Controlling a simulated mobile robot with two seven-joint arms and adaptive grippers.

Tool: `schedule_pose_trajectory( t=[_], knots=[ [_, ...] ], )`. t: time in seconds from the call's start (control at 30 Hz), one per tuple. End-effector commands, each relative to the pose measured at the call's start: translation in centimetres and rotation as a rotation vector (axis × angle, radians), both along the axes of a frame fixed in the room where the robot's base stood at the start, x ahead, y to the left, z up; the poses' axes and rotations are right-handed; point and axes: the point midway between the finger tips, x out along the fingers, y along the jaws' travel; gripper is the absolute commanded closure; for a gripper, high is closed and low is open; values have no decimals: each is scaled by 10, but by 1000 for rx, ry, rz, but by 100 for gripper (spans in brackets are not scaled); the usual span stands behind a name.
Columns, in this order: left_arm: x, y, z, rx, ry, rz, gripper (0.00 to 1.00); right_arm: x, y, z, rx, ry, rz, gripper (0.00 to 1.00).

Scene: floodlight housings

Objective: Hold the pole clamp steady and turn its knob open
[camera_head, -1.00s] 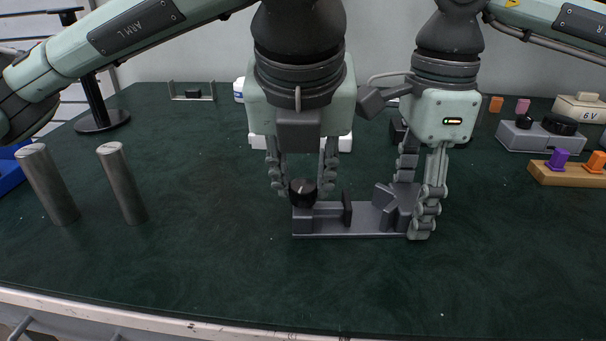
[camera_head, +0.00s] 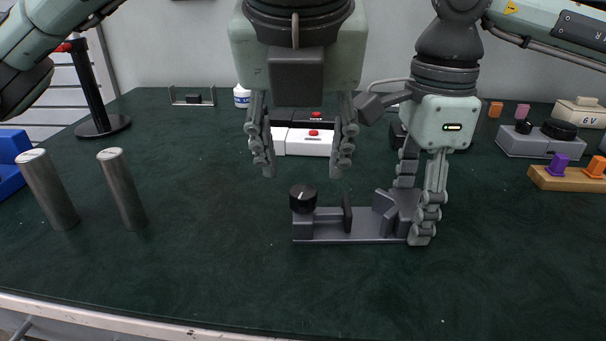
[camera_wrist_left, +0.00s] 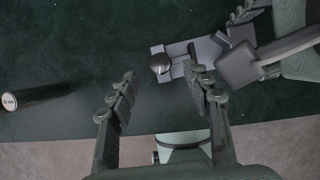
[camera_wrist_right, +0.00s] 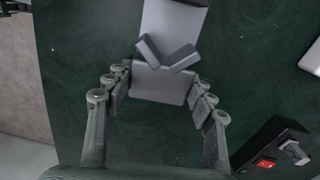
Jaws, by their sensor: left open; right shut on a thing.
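The grey pole clamp (camera_head: 350,228) lies flat on the green bench, with its black knob (camera_head: 303,198) at the left end and a V-shaped block at the right end. My right gripper (camera_head: 420,232) is shut on the clamp's right end; the right wrist view shows its fingers (camera_wrist_right: 160,92) on both sides of the block. My left gripper (camera_head: 303,172) is open and empty, raised above and behind the knob. In the left wrist view the knob (camera_wrist_left: 160,64) shows beyond and between the open fingers (camera_wrist_left: 165,85). The knob carries a white pointer line.
Two metal poles (camera_head: 123,188) stand at the left, near a blue bin (camera_head: 10,162). White boxes with red buttons (camera_head: 310,140) are behind my left gripper. A wooden block with coloured knobs (camera_head: 570,178) sits at the right. The front of the bench is clear.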

Motion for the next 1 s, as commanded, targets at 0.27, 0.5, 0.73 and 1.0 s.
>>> schedule_pose_trajectory(
  t=[0.27,0.5,0.73,1.0],
  knots=[
    [-19,-1,49,1,-4,1,51,0,0,0,0,1,0,78],
    [-25,-1,61,1,-1,0,51,0,0,0,0,1,0,78],
    [-25,-1,61,1,0,0,51,0,0,0,0,1,0,78],
    [-19,3,60,34,61,-165,51,0,0,0,0,1,0,78]
  ],
)
